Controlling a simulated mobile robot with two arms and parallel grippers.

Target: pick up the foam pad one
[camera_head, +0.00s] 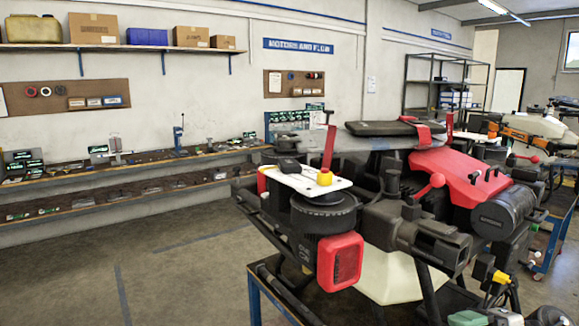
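A spray drone (415,205) with black frame parts and red covers stands on a blue-framed stand at the centre right. A flat black pad-like piece (380,129) lies on its top, with a red strap (423,134) by its right end. I cannot tell for sure whether this piece is the foam pad. Neither of my grippers is in view.
Long shelves (130,172) with small parts run along the left wall. A high shelf (110,47) holds boxes. A blue stand (256,292) edges the drone's near left. Connectors and cables lie at lower right. The floor (150,270) at left is clear.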

